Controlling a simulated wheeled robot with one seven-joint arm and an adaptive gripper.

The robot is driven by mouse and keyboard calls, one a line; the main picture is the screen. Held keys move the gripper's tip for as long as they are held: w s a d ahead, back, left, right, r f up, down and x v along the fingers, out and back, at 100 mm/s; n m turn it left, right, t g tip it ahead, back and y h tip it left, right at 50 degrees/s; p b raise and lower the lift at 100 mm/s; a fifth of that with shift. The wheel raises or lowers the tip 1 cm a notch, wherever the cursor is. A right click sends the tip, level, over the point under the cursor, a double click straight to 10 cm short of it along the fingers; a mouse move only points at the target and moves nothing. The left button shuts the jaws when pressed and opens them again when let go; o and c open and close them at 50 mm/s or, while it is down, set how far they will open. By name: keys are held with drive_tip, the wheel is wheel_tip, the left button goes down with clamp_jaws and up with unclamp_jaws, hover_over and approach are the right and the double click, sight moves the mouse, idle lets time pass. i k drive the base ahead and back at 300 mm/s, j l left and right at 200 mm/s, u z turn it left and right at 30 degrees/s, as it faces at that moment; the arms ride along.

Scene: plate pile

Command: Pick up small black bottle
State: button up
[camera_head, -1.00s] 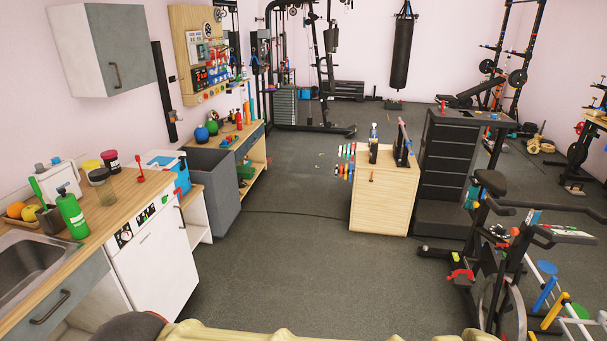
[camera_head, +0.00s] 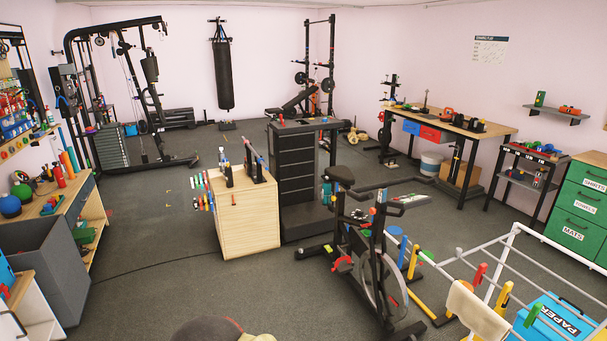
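A small, dark, upright shape that looks like a black bottle (camera_head: 229,176) stands on top of the light wooden cabinet (camera_head: 250,218) in the middle of the room. It is too small to make out its details. A clear bottle with a blue part (camera_head: 222,157) stands close behind it, and a black upright item (camera_head: 259,172) stands to its right. My gripper is not in view.
A grey bin (camera_head: 42,265) and a wooden workbench (camera_head: 88,205) stand at the left. A black drawer unit (camera_head: 297,175) and an exercise bike (camera_head: 365,250) stand right of the cabinet. Open floor (camera_head: 150,285) lies in front of the cabinet.

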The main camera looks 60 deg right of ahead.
sight(229, 173)
drive_tip(key=z, duration=1.5)
drive_tip(key=i+j+z, duration=0.5)
drive_tip(key=i+j, duration=0.4)
drive_tip(key=i, duration=0.85)
drive_tip(key=i+j+z, duration=0.5)
drive_tip(key=i+j, duration=1.05)
